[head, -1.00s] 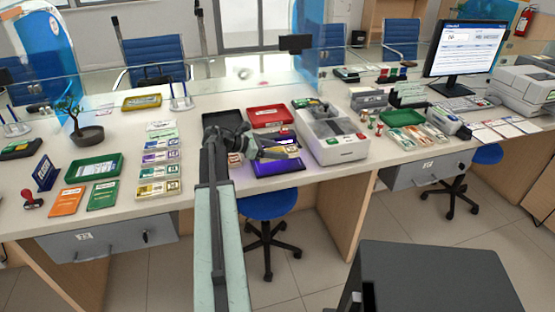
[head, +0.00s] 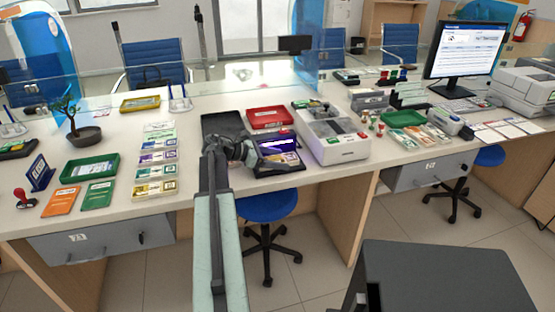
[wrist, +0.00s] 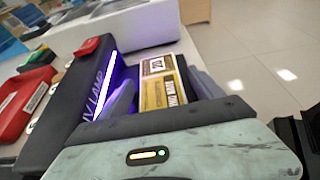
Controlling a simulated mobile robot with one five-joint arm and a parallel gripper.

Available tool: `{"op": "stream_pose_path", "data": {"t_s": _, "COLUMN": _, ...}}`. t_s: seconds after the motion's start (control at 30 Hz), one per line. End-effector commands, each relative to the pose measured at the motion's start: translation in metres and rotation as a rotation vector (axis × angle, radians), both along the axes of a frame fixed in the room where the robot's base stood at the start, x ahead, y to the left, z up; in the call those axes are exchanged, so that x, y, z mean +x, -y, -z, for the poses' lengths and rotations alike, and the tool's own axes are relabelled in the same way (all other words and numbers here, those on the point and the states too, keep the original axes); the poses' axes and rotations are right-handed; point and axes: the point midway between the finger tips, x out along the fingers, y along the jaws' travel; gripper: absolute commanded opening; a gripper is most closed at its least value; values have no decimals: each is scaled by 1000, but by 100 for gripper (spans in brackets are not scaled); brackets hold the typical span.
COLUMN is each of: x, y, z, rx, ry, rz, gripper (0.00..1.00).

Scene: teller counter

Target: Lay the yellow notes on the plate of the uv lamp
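The uv lamp (wrist: 75,85) shows in the wrist view as a dark housing with lettering and a glowing violet tube. In the head view its violet glow (head: 281,145) shows beside my gripper. The yellow notes (wrist: 162,88), a banded bundle with a white label, lie between my two fingers, right of the tube. My gripper (wrist: 163,95) appears closed on their sides, with no clear gap. In the head view my gripper (head: 270,160) is low over the lamp. The plate is mostly hidden; I cannot tell whether the notes touch it.
A black tray (head: 222,122) and a red tray (head: 270,117) stand behind the lamp. A white machine (head: 332,135) stands close on its right. Note bundles (head: 156,171) lie in a column at left, including a yellow one (head: 155,188). The counter between the column and my arm is clear.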

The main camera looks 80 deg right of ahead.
Motion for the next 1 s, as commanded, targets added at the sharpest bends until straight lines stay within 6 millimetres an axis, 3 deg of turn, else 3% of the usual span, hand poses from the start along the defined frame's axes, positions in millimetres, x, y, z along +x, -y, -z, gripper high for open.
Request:
{"op": "stream_pose_path", "data": {"t_s": 0.17, "x": 5, "y": -2, "z": -8, "rx": 0, "ry": 0, "rz": -1, "gripper": 76}}
{"op": "stream_pose_path", "data": {"t_s": 0.5, "x": 73, "y": -33, "z": -41, "rx": 1, "ry": 0, "rz": -4, "gripper": 76}}
{"op": "stream_pose_path", "data": {"t_s": 0.63, "x": 91, "y": -42, "z": -48, "rx": 1, "ry": 0, "rz": -3, "gripper": 76}}
{"op": "stream_pose_path", "data": {"t_s": 1.0, "x": 102, "y": -47, "z": -49, "rx": 0, "ry": 0, "rz": -1, "gripper": 76}}
